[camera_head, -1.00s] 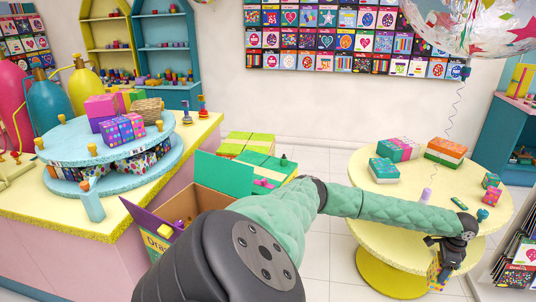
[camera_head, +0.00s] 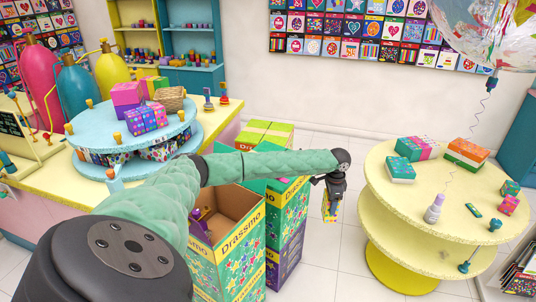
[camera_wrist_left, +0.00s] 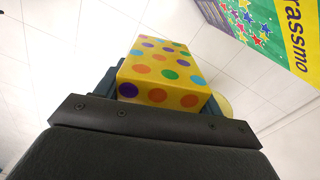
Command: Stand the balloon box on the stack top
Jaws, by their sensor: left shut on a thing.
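My left gripper (camera_head: 332,186) is shut on a small yellow box with coloured dots (camera_wrist_left: 163,72) and holds it in the air, to the right of the tall cartons and left of the round table. The dotted box (camera_head: 330,207) hangs below the gripper in the head view, partly hidden by it. A stack of tall Drassmo cartons, green (camera_head: 288,210) over purple (camera_head: 288,262), stands on the floor left of the gripper. My left forearm crosses over its top and hides part of it. My right gripper is not in view.
An open Drassmo carton (camera_head: 228,252) stands in front of the stack, and yellow-green boxes (camera_head: 265,131) stand behind it. A round yellow table (camera_head: 425,205) with wrapped boxes is at right. A counter (camera_head: 60,195) with a blue tiered stand is at left. White floor shows between stack and table.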

